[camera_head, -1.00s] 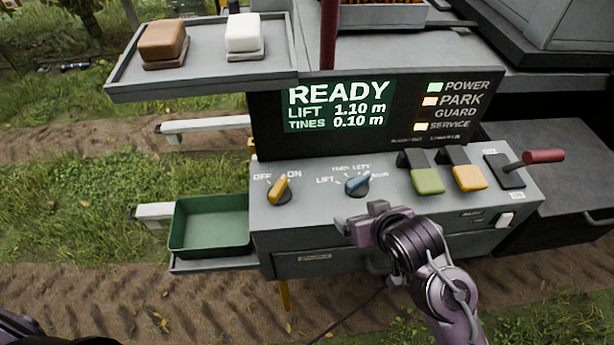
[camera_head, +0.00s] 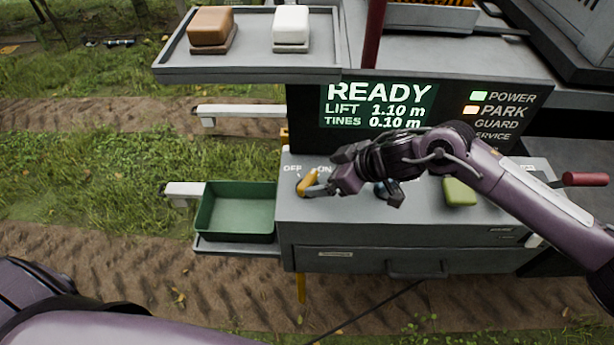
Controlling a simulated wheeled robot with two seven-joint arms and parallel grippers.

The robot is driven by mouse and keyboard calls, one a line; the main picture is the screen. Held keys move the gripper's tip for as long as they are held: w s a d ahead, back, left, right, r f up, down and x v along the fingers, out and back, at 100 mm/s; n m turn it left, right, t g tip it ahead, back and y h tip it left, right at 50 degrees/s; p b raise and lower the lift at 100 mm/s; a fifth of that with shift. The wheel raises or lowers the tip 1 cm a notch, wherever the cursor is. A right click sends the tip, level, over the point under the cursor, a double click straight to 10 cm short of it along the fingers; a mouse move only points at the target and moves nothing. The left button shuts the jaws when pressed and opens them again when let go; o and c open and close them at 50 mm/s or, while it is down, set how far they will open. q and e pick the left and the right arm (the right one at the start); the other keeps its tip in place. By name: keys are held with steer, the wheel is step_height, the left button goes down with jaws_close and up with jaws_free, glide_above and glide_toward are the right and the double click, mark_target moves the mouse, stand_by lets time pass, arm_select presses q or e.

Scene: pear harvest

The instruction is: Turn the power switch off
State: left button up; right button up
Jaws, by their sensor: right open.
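The power switch is an orange-yellow knob (camera_head: 306,184) at the left of the grey control panel (camera_head: 345,222), under the OFF and ON labels. It points up toward the ON side. My right gripper (camera_head: 322,178) is open just right of the knob, its fingertips very close to it; I cannot tell whether they touch. My right arm reaches across the panel from the right. It hides most of the blue dial (camera_head: 380,190). The display (camera_head: 375,104) reads READY, and the POWER light (camera_head: 479,95) is lit green. My left gripper is out of view.
A green bin (camera_head: 236,212) stands left of the panel. A grey tray (camera_head: 250,74) above holds a brown block (camera_head: 211,27) and a white block (camera_head: 291,26). A green button (camera_head: 459,192) and a red-handled lever (camera_head: 585,179) are to the right.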

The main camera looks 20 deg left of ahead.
mark_target(308, 178)
steer(key=p+x, duration=0.2)
steer(key=x, duration=0.5)
steer(key=shift+a+f, duration=0.25)
steer(key=shift+a, duration=0.05)
steer(key=shift+w, duration=0.1)
steer(key=c, duration=1)
